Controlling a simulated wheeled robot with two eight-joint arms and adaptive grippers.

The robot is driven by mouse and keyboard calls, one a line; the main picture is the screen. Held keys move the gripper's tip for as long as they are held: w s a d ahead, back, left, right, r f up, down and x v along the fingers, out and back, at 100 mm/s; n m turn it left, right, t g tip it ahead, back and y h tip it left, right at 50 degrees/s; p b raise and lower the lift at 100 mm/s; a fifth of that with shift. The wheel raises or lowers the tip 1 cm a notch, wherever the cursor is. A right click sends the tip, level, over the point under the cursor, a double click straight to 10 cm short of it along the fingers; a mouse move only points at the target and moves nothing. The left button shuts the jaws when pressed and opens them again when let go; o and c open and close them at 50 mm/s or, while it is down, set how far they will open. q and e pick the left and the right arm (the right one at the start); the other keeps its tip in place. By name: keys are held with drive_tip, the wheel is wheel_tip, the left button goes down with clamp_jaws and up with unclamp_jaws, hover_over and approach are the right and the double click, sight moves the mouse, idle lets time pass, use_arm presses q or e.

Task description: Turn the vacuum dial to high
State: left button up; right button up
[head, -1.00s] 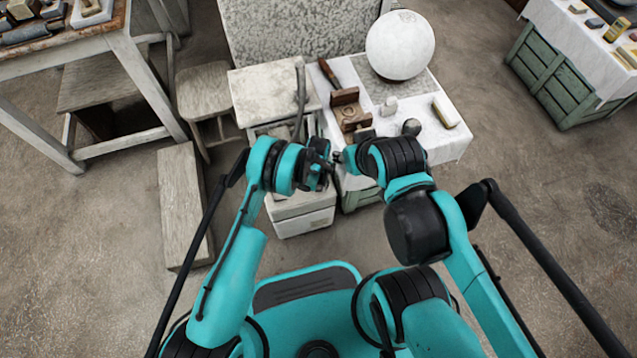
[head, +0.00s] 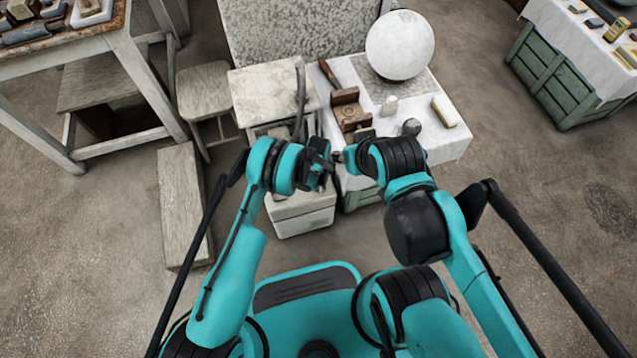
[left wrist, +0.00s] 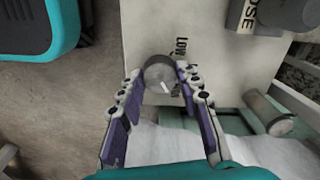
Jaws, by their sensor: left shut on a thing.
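The vacuum (head: 303,222) is a pale box below the workbench in the head view, partly covered by my left gripper (head: 326,166). In the left wrist view its pale panel (left wrist: 145,25) carries a round grey dial (left wrist: 158,70) with a white pointer mark toward the lower right. The word LOW is printed above and right of the dial; another label beside the mark is mostly hidden. My left gripper (left wrist: 161,88) is shut on the dial, one finger on each side. My right gripper (head: 340,158) is close by in the head view, its fingers too small to read.
A dark hose (head: 300,92) rises behind the vacuum. A table to the right bears a white sphere (head: 399,45), a brown wooden block piece (head: 347,108) and small tools. A low bench (head: 183,205) stands left. The floor in front right is clear.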

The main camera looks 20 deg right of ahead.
idle(0.3)
use_arm(q)
drive_tip(key=o, duration=1.2)
drive_tip(key=shift+c, duration=0.2)
wheel_tip(320, 180, up, 12)
